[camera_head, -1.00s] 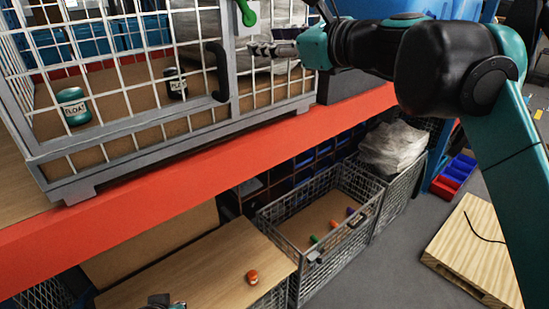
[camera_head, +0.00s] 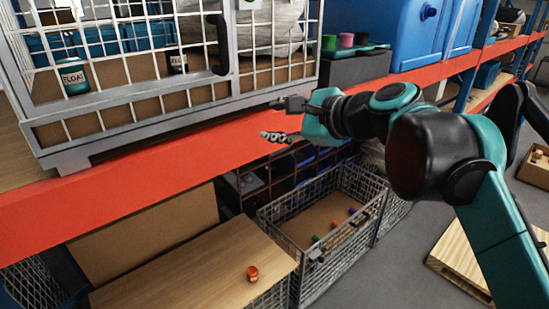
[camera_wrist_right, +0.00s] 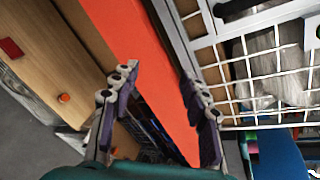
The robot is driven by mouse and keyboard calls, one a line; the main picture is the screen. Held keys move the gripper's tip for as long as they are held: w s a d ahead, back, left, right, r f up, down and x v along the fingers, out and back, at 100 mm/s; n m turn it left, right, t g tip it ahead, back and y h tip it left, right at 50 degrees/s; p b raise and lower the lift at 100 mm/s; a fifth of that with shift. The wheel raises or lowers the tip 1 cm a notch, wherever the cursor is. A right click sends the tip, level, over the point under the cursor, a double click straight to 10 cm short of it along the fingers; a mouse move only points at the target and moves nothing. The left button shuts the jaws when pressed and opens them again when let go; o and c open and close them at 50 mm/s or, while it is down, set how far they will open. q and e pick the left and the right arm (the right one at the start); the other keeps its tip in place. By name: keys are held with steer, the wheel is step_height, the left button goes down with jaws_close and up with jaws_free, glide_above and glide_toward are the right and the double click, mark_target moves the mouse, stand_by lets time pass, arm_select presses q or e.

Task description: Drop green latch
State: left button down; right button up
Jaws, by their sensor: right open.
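A wire cage (camera_head: 135,95) stands on the orange-red shelf beam. On its front, at the top edge of the head view, only a sliver of green (camera_head: 249,4) shows by a pale plate; the rest of that green handle is cut off. My right gripper (camera_head: 283,120) is open and empty, in front of the beam, below and right of the cage's black handle (camera_head: 217,45). In the right wrist view its two fingers (camera_wrist_right: 158,88) are spread apart with the beam between them. My left gripper is not in view.
The lower wire basket (camera_head: 300,240) also holds orange and purple pieces. An orange item (camera_head: 252,273) sits on a wooden board (camera_head: 190,265). Blue tanks (camera_head: 410,30) and colored caps (camera_head: 346,40) stand right of the cage. A pallet (camera_head: 465,262) lies on the floor.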

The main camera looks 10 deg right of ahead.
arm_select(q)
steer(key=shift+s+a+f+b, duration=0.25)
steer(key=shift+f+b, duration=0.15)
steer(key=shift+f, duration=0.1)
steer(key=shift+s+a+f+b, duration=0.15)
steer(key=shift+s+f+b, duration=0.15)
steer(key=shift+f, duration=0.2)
arm_select(e)
steer(key=shift+n+g, duration=0.3)
steer(key=shift+n, duration=0.5)
steer(key=f, duration=0.1)
steer(key=s+f, duration=0.1)
steer(key=f, duration=0.3)
steer(key=shift+s+d+f, duration=0.1)
steer(key=shift+s, duration=0.2)
